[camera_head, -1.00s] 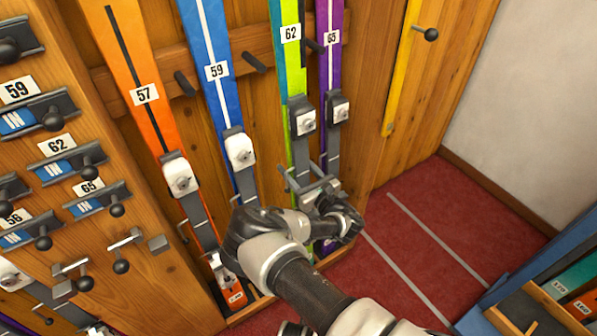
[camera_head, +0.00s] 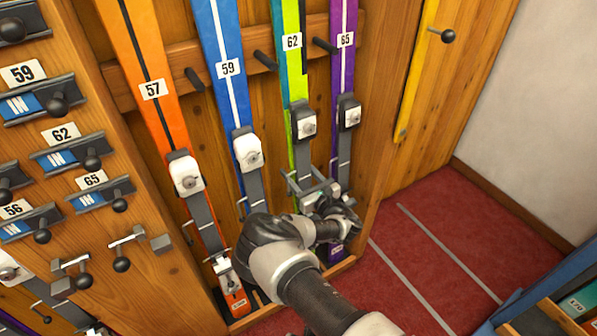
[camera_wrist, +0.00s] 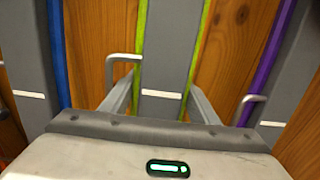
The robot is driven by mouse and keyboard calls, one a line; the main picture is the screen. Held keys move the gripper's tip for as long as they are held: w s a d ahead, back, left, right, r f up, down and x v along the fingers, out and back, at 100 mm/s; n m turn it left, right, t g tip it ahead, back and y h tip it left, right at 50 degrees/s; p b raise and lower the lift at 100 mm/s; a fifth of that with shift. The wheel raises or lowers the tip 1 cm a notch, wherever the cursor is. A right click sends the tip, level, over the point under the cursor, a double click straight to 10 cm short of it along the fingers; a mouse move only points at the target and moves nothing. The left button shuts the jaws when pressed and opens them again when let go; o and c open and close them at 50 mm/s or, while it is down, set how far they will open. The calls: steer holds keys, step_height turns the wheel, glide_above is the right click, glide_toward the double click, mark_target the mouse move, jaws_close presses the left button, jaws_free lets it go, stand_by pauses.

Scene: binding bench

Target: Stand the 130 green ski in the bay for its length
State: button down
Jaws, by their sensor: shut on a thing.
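The green ski (camera_head: 297,72), lime with a teal side and a card reading 62, stands upright in the wooden rack, between the blue ski (camera_head: 231,95) and the purple ski (camera_head: 341,75). Its white-and-grey binding (camera_head: 305,122) sits above my gripper (camera_head: 314,188). My gripper is shut on the green ski at its grey middle plate. In the wrist view, the two fingers lie on either side of that plate (camera_wrist: 166,45), with green edges showing. My arm hides the ski's lower end. I cannot read a 130 on it.
An orange ski (camera_head: 151,65) marked 57 stands left. Dark pegs stick out between the skis. A side panel (camera_head: 75,215) carries levers and number cards. A yellow strip (camera_head: 414,75) hangs right. Red carpet (camera_head: 455,215) with grey lines is clear.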

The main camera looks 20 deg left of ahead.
mark_target(305, 186)
steer(key=shift+w+a+f+b, duration=0.1)
steer(key=shift+a+f+b, duration=0.05)
steer(key=shift+f+b, duration=0.9)
steer(key=c, duration=0.8)
jaws_free()
steer(key=o, duration=0.3)
steer(key=shift+f, duration=0.35)
steer(key=shift+r, duration=0.1)
steer(key=shift+p+v, duration=0.5)
steer(key=shift+v, duration=0.9)
steer(key=shift+p+v, duration=1.5)
steer(key=shift+v, duration=3.65)
